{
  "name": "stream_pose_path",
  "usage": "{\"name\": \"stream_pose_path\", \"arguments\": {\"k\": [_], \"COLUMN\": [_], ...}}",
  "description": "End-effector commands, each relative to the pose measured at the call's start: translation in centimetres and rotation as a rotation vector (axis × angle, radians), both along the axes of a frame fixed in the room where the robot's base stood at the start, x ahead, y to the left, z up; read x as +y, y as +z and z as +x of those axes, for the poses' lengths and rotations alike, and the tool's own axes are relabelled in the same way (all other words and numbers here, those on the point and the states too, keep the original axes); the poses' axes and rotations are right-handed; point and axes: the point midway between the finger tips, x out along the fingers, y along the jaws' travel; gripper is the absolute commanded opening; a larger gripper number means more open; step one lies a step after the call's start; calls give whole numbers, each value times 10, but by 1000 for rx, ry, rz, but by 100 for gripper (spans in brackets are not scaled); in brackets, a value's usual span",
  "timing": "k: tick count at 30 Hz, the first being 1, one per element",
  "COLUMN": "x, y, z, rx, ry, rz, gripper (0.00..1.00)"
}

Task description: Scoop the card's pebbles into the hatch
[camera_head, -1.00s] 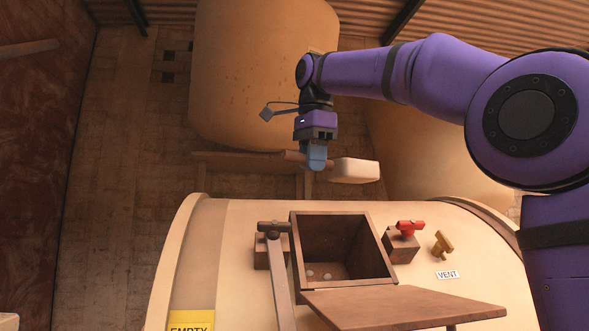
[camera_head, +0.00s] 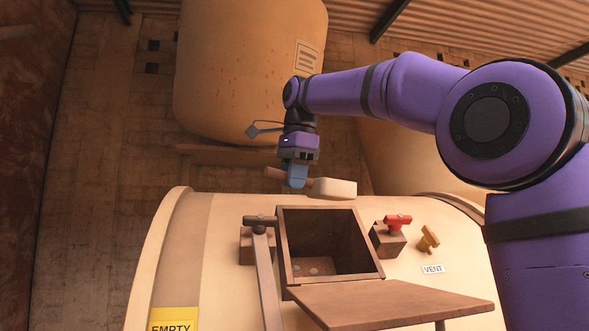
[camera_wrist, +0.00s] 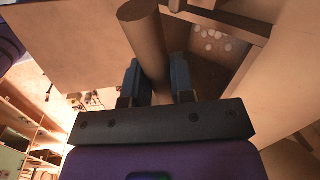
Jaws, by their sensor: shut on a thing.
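My gripper (camera_head: 297,183) is shut on the brown handle of a scoop, which also shows between the fingers in the wrist view (camera_wrist: 147,42). The scoop's pale, box-like head (camera_head: 335,188) points right in the head view, just beyond the hatch's far rim; I cannot see what it holds. The hatch (camera_head: 380,262) is an open, square brown box on the pale tank. A few pale pebbles (camera_head: 314,271) lie on its floor.
The brown hatch lid (camera_head: 395,303) is folded open towards me. A long lever (camera_head: 266,280) stands left of the hatch. A red valve handle (camera_head: 397,221) and a yellow one (camera_head: 428,238) are on the right, near a VENT label (camera_head: 432,269). A yellow EMPTY card (camera_head: 172,320) is front left.

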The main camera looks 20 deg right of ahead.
Motion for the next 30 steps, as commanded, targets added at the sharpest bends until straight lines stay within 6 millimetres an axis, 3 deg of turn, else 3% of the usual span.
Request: {"name": "stream_pose_path", "arguments": {"k": [11,30], "x": [-6,-44], "y": [-24,11], "z": [20,34], "rx": [4,40], "ry": [0,-3], "rz": [34,583], "gripper": [0,0]}}
